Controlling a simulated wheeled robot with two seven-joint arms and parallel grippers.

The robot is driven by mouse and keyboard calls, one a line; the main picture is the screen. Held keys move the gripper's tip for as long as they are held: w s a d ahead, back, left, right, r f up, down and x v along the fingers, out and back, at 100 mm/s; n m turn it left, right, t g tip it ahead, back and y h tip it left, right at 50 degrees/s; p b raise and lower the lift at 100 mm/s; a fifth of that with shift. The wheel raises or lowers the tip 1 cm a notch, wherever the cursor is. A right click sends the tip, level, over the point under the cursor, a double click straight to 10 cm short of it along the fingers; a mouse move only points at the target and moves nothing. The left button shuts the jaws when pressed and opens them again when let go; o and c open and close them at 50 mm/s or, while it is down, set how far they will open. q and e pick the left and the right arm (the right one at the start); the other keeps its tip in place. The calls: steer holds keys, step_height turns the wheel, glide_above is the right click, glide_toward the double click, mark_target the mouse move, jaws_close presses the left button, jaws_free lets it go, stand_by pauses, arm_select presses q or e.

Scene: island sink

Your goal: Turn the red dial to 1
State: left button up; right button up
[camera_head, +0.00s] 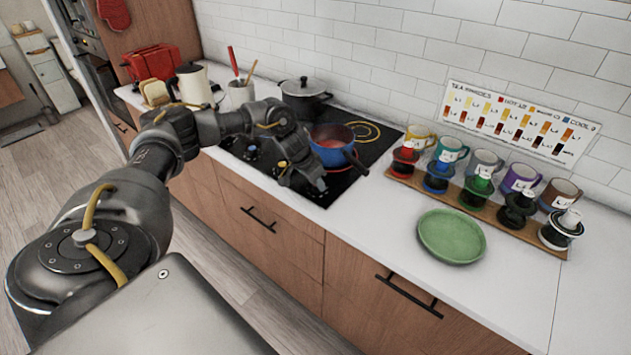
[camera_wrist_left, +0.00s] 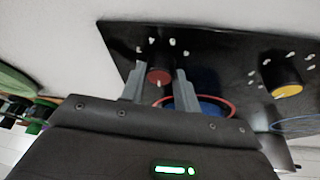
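The red dial (camera_wrist_left: 158,77) is on the black stove top (camera_wrist_left: 222,52), with white marks around it. In the left wrist view it sits between the two fingers of my left gripper (camera_wrist_left: 159,71), with a visible gap on each side. The fingers are apart, so the gripper is open. Whether they reach down around the dial or stay above it is unclear. In the head view my left gripper (camera_head: 308,188) is over the front right part of the stove and mostly covers the dial. The dial's exact setting is too small to read. My right gripper is not in view.
A blue pot (camera_head: 333,150) with a red inside stands right behind the gripper. A yellow dial (camera_wrist_left: 287,88) is on the same panel. A black lidded pot (camera_head: 305,97) is at the back. A green plate (camera_head: 451,236) and several mugs stand on the counter to the right.

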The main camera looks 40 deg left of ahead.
arm_select(q)
steer(key=shift+c, duration=1.4)
steer(key=shift+m, duration=0.3)
steer(key=m+h, duration=0.1)
steer(key=m, duration=0.1)
steer(key=shift+w+a+m+g, duration=0.1)
steer(key=shift+m+g, duration=0.2)
steer(key=shift+w+m+g+h, duration=0.1)
steer(key=shift+m+g+h, duration=0.25)
steer(key=shift+m, duration=0.75)
steer(key=shift+m+g+h, duration=0.25)
steer(key=shift+m+h, duration=0.1)
steer(key=shift+m, duration=0.75)
steer(key=shift+a, duration=0.1)
steer(key=o, duration=1)
steer(key=shift+c, duration=0.2)
